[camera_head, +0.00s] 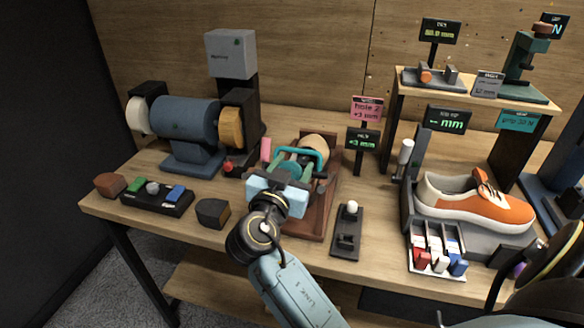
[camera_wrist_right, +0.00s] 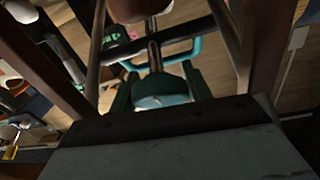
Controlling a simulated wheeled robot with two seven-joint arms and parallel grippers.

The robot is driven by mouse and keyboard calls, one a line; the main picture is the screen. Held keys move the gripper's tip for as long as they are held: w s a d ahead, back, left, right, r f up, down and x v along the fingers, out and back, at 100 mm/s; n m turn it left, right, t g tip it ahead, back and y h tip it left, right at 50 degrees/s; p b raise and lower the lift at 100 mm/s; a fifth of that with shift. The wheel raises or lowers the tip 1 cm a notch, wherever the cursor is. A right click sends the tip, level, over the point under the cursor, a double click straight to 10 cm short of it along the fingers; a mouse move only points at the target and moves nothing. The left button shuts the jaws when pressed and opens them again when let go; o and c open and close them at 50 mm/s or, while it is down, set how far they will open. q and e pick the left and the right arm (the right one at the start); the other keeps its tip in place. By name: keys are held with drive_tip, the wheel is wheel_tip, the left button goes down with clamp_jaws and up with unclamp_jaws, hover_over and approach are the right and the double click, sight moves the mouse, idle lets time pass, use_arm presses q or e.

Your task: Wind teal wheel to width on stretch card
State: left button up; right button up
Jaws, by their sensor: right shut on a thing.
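The teal wheel (camera_head: 296,163) sits at the front of the brown wooden stretcher frame (camera_head: 327,188), ahead of a tan shoe form (camera_head: 314,147). My right gripper (camera_head: 286,175) reaches in from below and is shut on the teal wheel, hiding part of it. In the right wrist view a teal bar (camera_wrist_right: 165,57) and a rod show beyond the dark green fingers (camera_wrist_right: 160,90); the contact itself is dark and partly hidden. The pink stretch card (camera_head: 366,108) reads "hole 2 +3 mm". A green-lit display (camera_head: 363,139) below it seems to read +3 mm. My left gripper is not in view.
A small lever block (camera_head: 347,230) is right of the frame. An orange and white sneaker (camera_head: 474,201) rests on a grey stand at right, behind a tray of small bottles (camera_head: 437,264).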

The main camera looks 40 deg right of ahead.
drive_tip(key=shift+n+t+y, duration=0.4)
drive_tip(key=shift+n+t, duration=0.1)
drive_tip(key=shift+n, duration=0.4)
drive_tip(key=o, duration=0.9)
drive_tip(key=shift+o, duration=0.2)
drive_tip(key=shift+a, duration=0.1)
